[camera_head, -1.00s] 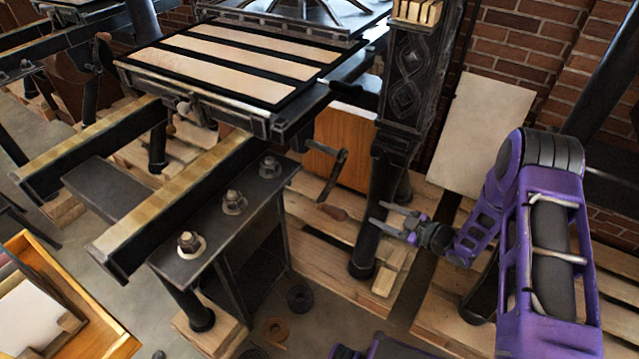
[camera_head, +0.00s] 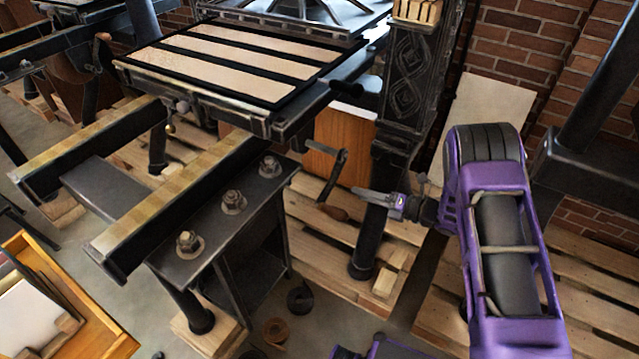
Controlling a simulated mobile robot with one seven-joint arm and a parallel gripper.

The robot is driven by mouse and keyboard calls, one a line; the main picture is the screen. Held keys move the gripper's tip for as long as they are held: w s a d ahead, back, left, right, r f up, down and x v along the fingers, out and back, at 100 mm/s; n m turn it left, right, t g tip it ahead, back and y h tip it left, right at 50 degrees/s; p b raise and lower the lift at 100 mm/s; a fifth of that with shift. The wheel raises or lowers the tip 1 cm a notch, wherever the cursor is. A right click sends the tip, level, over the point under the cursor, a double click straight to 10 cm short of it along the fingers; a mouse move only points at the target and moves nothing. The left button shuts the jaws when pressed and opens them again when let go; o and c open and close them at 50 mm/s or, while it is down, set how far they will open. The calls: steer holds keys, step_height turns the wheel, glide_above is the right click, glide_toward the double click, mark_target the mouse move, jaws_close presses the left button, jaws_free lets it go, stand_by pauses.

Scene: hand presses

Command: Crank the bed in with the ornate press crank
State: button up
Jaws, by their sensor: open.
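The ornate press has a dark carved column (camera_head: 412,75) standing right of its flat bed (camera_head: 262,110). The bed carries pale panels in a dark frame and rests on long rails toward the left. The press crank (camera_head: 333,176) is a dark bent arm below the bed, hanging down, with a brown wooden handle (camera_head: 335,212) at its lower end. My gripper (camera_head: 362,196) is open and empty, just right of the crank and near the handle's height. It points left toward the handle, apart from it in the picture; the depth gap is hard to judge.
A dark press leg (camera_head: 367,245) stands behind and below my gripper. Wooden pallets (camera_head: 400,230) lie underneath. A steel bracket with large nuts (camera_head: 225,205) stands left of the crank. A pale board (camera_head: 487,125) leans on the brick wall. A wooden tray (camera_head: 75,315) is lower left.

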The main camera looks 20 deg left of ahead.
steer(key=b+x, duration=0.1)
steer(key=x, duration=1.4)
jaws_close()
stand_by(0.9)
